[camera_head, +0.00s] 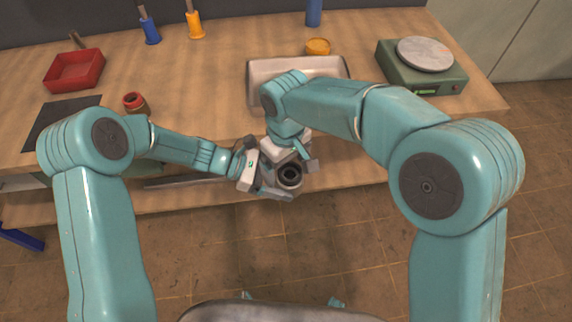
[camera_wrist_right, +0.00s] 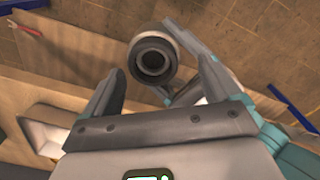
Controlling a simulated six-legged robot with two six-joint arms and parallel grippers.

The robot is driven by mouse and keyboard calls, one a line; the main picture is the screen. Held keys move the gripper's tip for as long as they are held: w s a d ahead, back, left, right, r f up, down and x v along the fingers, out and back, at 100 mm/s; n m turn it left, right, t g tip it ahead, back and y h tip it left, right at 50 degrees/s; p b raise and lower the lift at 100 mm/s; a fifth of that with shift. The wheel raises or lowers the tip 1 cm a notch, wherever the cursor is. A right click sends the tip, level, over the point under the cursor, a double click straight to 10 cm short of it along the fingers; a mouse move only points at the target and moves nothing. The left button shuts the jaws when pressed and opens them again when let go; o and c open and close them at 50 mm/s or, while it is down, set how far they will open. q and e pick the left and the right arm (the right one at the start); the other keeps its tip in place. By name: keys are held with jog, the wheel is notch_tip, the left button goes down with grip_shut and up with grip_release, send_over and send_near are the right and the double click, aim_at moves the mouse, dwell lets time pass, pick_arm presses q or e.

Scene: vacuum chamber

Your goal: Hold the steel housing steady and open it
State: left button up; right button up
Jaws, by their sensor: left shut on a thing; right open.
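The steel housing (camera_head: 290,176) is a short grey cylinder with a dark round opening facing up. My left gripper (camera_head: 276,188) is shut on its side and holds it near the front edge of the bench. In the right wrist view the housing (camera_wrist_right: 152,60) shows as a ring with a dark bore, with the left gripper's fingers beside it.
A white tray (camera_head: 254,95) lies behind the right arm. A green scale (camera_head: 430,78) stands at the back right. A red bin (camera_head: 75,70), a dark mat (camera_head: 62,118) and a red ring-shaped part (camera_head: 134,102) are on the left. A yellow-orange round part (camera_head: 318,46) sits behind the tray.

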jog(key=shift+f, duration=0.55)
jog(key=shift+c, duration=0.3)
jog(key=shift+a, duration=0.1)
jog(key=c, duration=1.2)
jog(key=shift+w, duration=0.1)
jog(key=shift+r, duration=0.25)
jog(key=shift+r, duration=0.95)
